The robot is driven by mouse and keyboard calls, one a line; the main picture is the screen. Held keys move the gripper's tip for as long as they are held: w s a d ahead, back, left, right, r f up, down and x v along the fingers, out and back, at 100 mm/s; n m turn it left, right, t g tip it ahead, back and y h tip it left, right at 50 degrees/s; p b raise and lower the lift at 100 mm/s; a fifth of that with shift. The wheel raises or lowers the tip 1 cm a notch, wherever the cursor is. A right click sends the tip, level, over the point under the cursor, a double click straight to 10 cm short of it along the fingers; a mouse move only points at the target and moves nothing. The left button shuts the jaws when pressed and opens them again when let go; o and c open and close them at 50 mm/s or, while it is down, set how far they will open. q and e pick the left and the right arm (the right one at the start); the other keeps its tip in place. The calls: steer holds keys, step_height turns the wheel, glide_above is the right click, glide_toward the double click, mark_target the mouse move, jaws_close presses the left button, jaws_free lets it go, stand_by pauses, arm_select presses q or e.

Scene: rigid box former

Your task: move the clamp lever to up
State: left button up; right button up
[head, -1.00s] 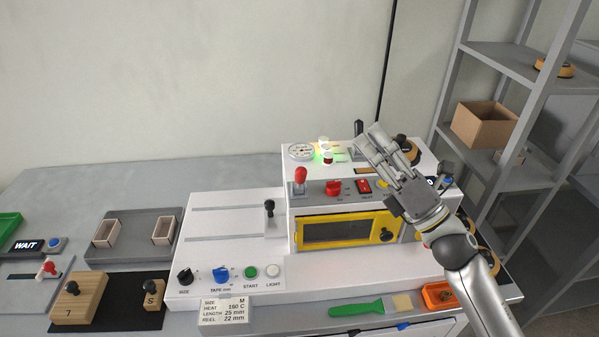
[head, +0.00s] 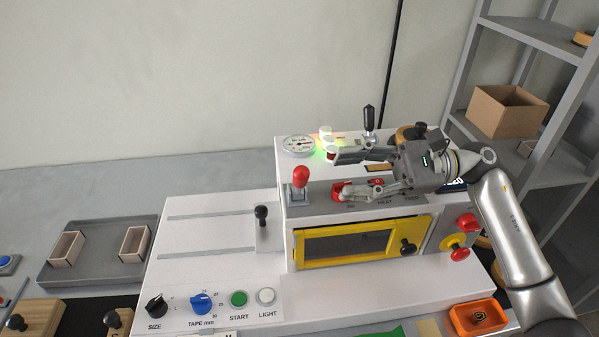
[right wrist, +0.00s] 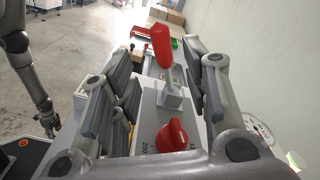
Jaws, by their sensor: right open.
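A red-handled lever (head: 301,178) stands about upright on a grey bracket at the machine's upper left front. It also shows in the right wrist view (right wrist: 163,46), ahead and in line with the gap between my fingers. My right gripper (head: 338,173) is open and points left, its fingertips a short way right of the lever and apart from it. Its lower finger partly covers the red dial (right wrist: 173,136) on the panel. A grey arm, seemingly my left one, hangs at the left of the right wrist view; its gripper (right wrist: 47,118) is too small to read.
A black-handled clamp (head: 369,118) stands on the machine top behind my right gripper, near the gauge (head: 298,146) and a lit lamp. A yellow-framed door (head: 300,262) is below. A black-knobbed slider (head: 262,214) stands left of the red lever. The white deck there is mostly clear.

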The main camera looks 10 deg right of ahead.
mark_target(300, 188)
steer(key=a+p, duration=0.2)
steer(key=a, duration=0.3)
steer(key=shift+w+a+r, duration=0.1)
steer(key=shift+a+r, duration=0.05)
steer(key=shift+a, duration=0.1)
steer(key=a+p, duration=0.1)
steer(key=a, duration=0.2)
steer(key=shift+a+f, duration=0.15)
steer(key=shift+f, duration=0.05)
steer(key=shift+c, duration=0.8)
steer(key=c, duration=0.5)
arm_select(q)
steer(key=r, duration=0.1)
steer(key=s+r, duration=0.1)
steer(key=r, duration=0.1)
steer(key=shift+s+r, duration=0.25)
steer(key=shift+s, duration=0.1)
arm_select(e)
jaws_close()
